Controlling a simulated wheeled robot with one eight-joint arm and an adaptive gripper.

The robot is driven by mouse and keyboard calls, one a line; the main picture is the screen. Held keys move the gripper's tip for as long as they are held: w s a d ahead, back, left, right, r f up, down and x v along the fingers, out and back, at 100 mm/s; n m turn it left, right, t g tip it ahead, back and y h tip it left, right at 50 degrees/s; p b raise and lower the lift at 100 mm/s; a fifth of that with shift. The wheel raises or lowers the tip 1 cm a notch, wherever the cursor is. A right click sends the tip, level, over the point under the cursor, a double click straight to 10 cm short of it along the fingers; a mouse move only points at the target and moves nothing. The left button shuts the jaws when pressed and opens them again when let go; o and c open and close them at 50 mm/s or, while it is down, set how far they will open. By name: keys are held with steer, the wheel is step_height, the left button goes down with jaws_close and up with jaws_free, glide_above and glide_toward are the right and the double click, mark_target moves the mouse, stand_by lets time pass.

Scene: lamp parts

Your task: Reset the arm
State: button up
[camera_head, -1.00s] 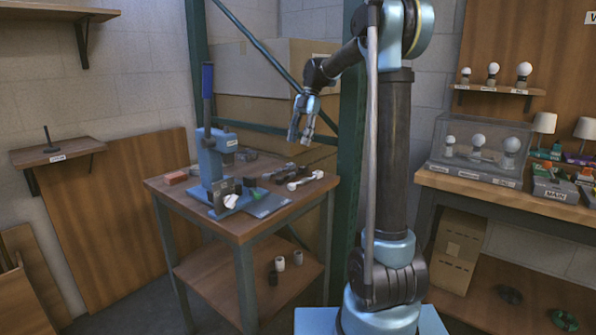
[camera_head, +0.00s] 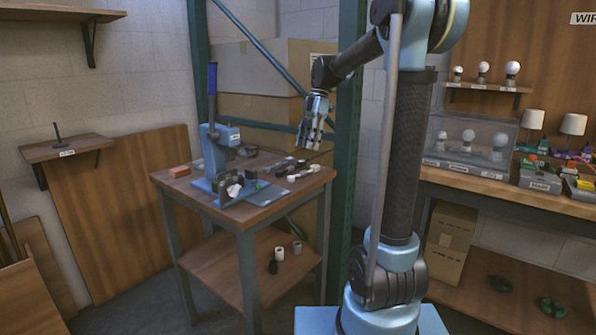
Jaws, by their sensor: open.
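My gripper (camera_head: 312,138) hangs at the end of my raised arm, above the far right part of a small wooden table (camera_head: 170,181). Its fingers point down and are apart, with nothing seen between them. A blue press (camera_head: 213,150) with a tall lever stands on the table, left of my gripper. Small black and white parts (camera_head: 303,174) lie on the tabletop below my gripper.
A green metal post (camera_head: 347,190) stands just right of my gripper. Cardboard boxes (camera_head: 255,75) are behind it. At the right, a workbench (camera_head: 500,187) carries a clear case of bulbs (camera_head: 467,137) and lamps. Wall shelves (camera_head: 68,148) are at the left.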

steer(key=s+d+f+m+t+h, duration=0.1)
steer(key=s+d+f+m, duration=0.4)
steer(key=s, duration=0.5)
steer(key=s+d+f+m+t, duration=0.2)
steer(key=s+d+f+m, duration=0.3)
steer(key=s+f+m, duration=0.4)
steer(key=s+d+f+m+t+h, duration=0.1)
steer(key=s+d+f+m, duration=0.4)
steer(key=s+f+m, duration=0.3)
steer(key=shift+s+m+t+h, duration=0.35)
steer(key=shift+s+m, duration=0.55)
steer(key=shift+s, duration=0.5)
steer(key=shift+d+f, duration=0.1)
